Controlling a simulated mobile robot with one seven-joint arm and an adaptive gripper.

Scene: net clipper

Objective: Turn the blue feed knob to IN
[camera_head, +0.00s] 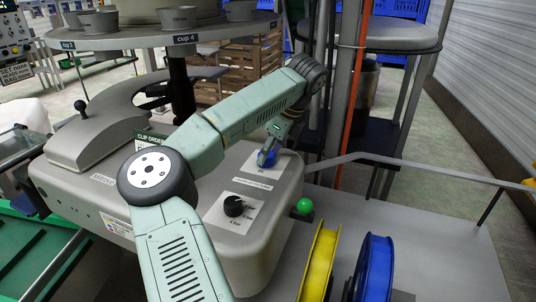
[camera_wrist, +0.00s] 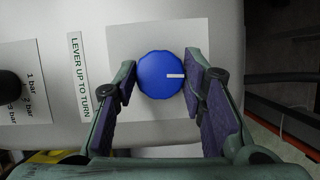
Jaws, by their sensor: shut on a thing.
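The blue feed knob (camera_wrist: 160,75) is round with a ridged edge and a white pointer line, which points to the right in the wrist view. It sits on a pale square plate (camera_wrist: 120,45) on the machine's grey top. My gripper (camera_wrist: 165,80) has one finger at each side of the knob and is shut on it. In the head view my gripper (camera_head: 270,150) reaches down onto the knob (camera_head: 266,158), which is partly hidden by the fingers. Any IN or OUT marks on the plate cannot be read.
A black pressure knob (camera_head: 234,206) stands on the same grey housing (camera_head: 205,200), nearer the camera. A green ball (camera_head: 304,206) is at its right edge. Yellow (camera_head: 319,264) and blue (camera_head: 375,268) spools stand at the front right. A grey rail (camera_head: 410,165) passes to the right.

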